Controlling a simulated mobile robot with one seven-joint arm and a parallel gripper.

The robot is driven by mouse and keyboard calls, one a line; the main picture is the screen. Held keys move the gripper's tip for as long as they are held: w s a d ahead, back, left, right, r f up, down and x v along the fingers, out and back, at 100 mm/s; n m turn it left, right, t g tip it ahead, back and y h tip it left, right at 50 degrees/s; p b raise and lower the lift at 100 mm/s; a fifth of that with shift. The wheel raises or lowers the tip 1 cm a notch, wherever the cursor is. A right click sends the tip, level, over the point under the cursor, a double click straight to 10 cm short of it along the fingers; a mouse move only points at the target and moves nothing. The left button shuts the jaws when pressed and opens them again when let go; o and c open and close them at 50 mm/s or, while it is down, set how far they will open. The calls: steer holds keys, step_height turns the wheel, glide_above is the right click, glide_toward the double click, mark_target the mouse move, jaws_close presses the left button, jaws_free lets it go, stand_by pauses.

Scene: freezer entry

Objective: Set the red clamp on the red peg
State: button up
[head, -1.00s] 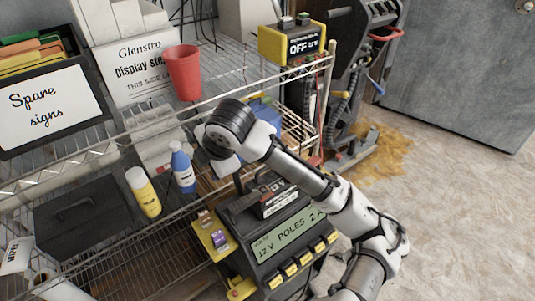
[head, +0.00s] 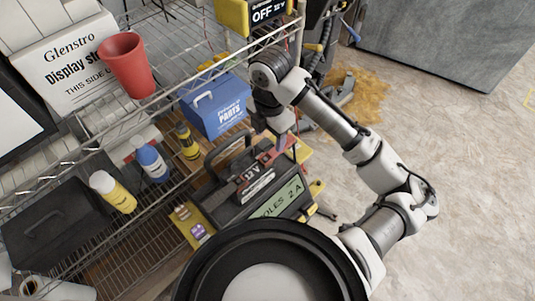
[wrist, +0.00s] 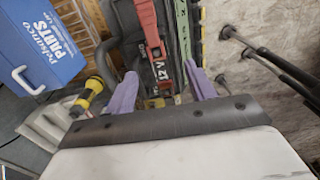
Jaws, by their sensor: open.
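A red piece, which looks like the red clamp (head: 279,149), is at the far end of the black 12 V charger (head: 240,207). It also shows as a red strip near the top centre of the wrist view (wrist: 145,16). My gripper (head: 271,130) is over that end of the charger, pointing down. In the wrist view my gripper (wrist: 161,75) has its two purple fingers apart, with part of the charger (wrist: 126,25) in view between and beyond them. Nothing is clearly held. I cannot make out a separate red peg.
A blue parts box (head: 218,108) stands left of my gripper. A red cup (head: 127,65) is higher up. The floor at right is open.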

step_height(320, 180, down, 5)
steer(key=shift+r, duration=0.15)
steer(key=shift+w+a+f, duration=0.1)
steer(key=shift+w+f, duration=0.05)
steer(key=shift+f, duration=0.7)
steer(key=shift+w+a+f, duration=0.1)
steer(key=shift+w+f, duration=0.05)
steer(key=shift+f, duration=0.75)
steer(key=shift+w+f, duration=0.15)
steer(key=shift+f, duration=0.7)
steer(key=c, duration=1.2)
